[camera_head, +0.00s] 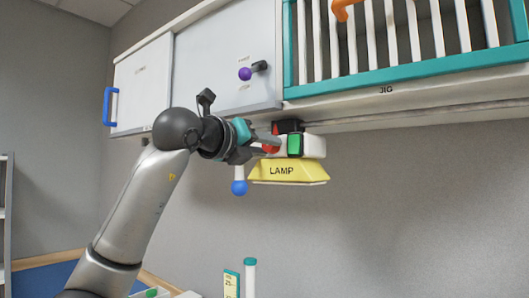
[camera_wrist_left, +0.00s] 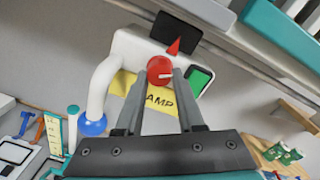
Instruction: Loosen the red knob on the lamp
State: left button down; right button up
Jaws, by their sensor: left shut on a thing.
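The lamp (camera_head: 287,171) is a yellow shade lettered LAMP under a white body, hung below the cabinet. Its red knob (camera_wrist_left: 160,69) has a white mark and sits between my left gripper's fingers in the left wrist view. A red pointer (camera_wrist_left: 174,47) is just above the knob. My left gripper (camera_head: 268,142) reaches the lamp's left side and is shut on the red knob, which is mostly hidden in the head view. A green switch (camera_head: 296,145) is on the lamp body beside the fingers. My right gripper is not in view.
A white arm with a blue ball (camera_head: 239,187) hangs left of the lamp. The cabinet above has a purple knob (camera_head: 245,74), a blue handle (camera_head: 110,106) and a teal rack (camera_head: 400,68). The wall right of the lamp is clear.

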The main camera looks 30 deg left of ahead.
pick_arm(q)
jog(key=n+b, duration=0.1)
jog(key=n, duration=0.5)
jog(key=shift+d, duration=0.1)
jog(key=n, duration=0.5)
jog(key=shift+r+n+b, duration=0.15)
jog(key=shift+n+b, duration=0.15)
jog(key=shift+b, duration=0.05)
dwell(0.4)
jog(key=c, duration=0.8)
grip_release()
jog(key=shift+s+h, duration=0.15)
jog(key=shift+h, duration=0.15)
jog(key=s+a+b, duration=0.1)
jog(key=s+b, duration=0.2)
jog(key=s, duration=1.2)
jog(key=shift+a+r, duration=0.15)
jog(key=shift+r, duration=0.2)
